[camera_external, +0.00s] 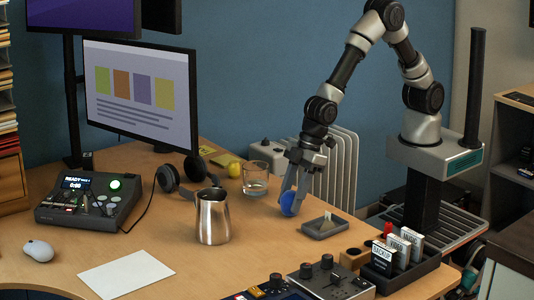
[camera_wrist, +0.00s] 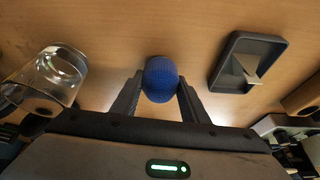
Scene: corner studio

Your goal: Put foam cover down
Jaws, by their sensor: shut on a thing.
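The blue foam cover (camera_external: 288,204) is a rounded piece held between the fingers of my gripper (camera_external: 293,188). In the wrist view the foam cover (camera_wrist: 161,79) sits between the two dark fingertips of my gripper (camera_wrist: 161,95), which are shut on it. The cover is low over the wooden desk, close to its surface. I cannot tell whether it touches the desk. A small dark tray (camera_external: 325,226) lies just to the right of the cover, apart from it.
A glass of water (camera_external: 255,178) stands left of my gripper. A rack of labelled boxes (camera_external: 400,262) is at the right. Bare desk lies between the pitcher and the tray.

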